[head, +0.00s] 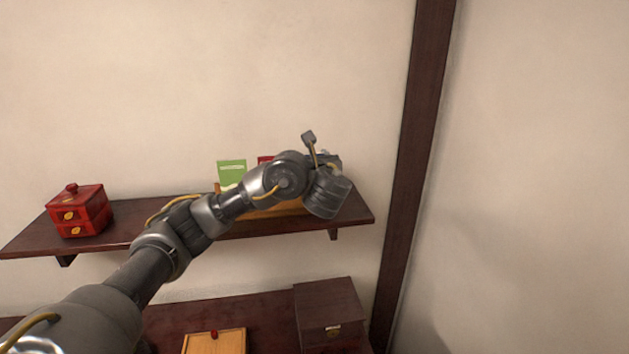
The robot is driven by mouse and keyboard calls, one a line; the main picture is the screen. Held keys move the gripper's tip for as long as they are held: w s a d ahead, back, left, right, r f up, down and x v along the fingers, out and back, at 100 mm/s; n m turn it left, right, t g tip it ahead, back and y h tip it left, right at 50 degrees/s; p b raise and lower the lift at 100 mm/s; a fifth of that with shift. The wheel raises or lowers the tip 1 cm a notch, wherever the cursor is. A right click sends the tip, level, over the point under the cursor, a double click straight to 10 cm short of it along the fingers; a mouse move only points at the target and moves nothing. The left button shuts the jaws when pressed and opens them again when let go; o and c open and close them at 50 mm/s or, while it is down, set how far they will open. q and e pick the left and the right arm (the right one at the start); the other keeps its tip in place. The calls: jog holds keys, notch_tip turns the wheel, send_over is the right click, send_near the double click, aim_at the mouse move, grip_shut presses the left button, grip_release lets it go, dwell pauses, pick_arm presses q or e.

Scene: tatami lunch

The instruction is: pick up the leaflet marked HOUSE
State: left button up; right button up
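A green leaflet (232,172) stands upright at the back of the wall shelf. A red leaflet (264,159) shows only as a small edge beside it, mostly hidden behind my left arm. No lettering is readable, so I cannot tell which one is marked HOUSE. Both appear to stand in a low orange-brown wooden holder (272,211), largely covered by my arm. My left gripper (324,159) is at the holder's right end, in front of the shelf. Its fingers are mostly hidden by its own wrist, and I cannot see whether it holds anything. My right gripper is out of view.
The dark wooden shelf (140,226) carries a red lidded box with drawers (80,212) at its left. Below are a dark counter (262,312), a light wooden box with a red knob (214,342) and a dark box (328,303). A dark post (416,150) stands right of the shelf.

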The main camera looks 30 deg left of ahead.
pick_arm(q)
jog(key=shift+a, duration=0.1)
jog(key=shift+c, duration=1.2)
jog(key=shift+w+f, duration=0.2)
jog(key=shift+f, duration=0.05)
jog(key=c, duration=0.4)
jog(key=shift+c, duration=0.2)
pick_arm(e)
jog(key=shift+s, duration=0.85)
